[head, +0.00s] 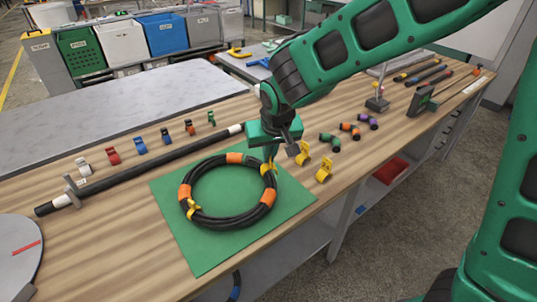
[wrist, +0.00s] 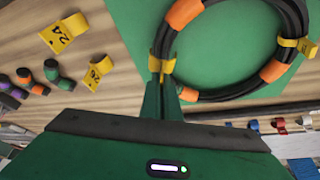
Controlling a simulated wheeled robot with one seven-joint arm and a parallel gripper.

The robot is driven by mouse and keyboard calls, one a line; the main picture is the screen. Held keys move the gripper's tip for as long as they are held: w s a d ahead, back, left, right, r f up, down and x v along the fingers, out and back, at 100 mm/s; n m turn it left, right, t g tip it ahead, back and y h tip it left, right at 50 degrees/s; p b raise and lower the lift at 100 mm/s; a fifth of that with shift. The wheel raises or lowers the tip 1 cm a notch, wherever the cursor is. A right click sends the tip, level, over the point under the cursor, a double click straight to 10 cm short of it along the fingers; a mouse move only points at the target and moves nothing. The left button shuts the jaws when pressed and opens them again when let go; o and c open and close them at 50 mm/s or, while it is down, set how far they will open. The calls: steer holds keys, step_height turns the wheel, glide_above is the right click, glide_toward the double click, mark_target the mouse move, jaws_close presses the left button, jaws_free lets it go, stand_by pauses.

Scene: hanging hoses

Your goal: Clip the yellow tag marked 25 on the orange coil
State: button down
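The coil (head: 225,218) of black hose with orange bands lies on a green mat; it also shows in the wrist view (wrist: 196,95). My gripper (head: 268,155) points down at the coil's far right side. In the wrist view its fingers (wrist: 164,85) are close together on a yellow tag (wrist: 162,66) at the hose. That tag also shows in the head view (head: 268,168); its number cannot be read. Another yellow tag (head: 192,209) sits on the coil's near left side. Loose yellow tags 24 (wrist: 62,33) and 26 (wrist: 97,72) lie on the wood beside the mat.
A long black hose (head: 150,165) with white ends lies behind the mat (head: 200,258). Several coloured clips (head: 140,146) stand behind it. Short hose pieces with coloured bands (head: 348,131) lie at right.

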mark_target(268, 165)
steer(key=shift+f, duration=1.75)
stand_by(0.7)
steer(key=c, duration=1.9)
jaws_free()
steer(key=shift+c, duration=0.2)
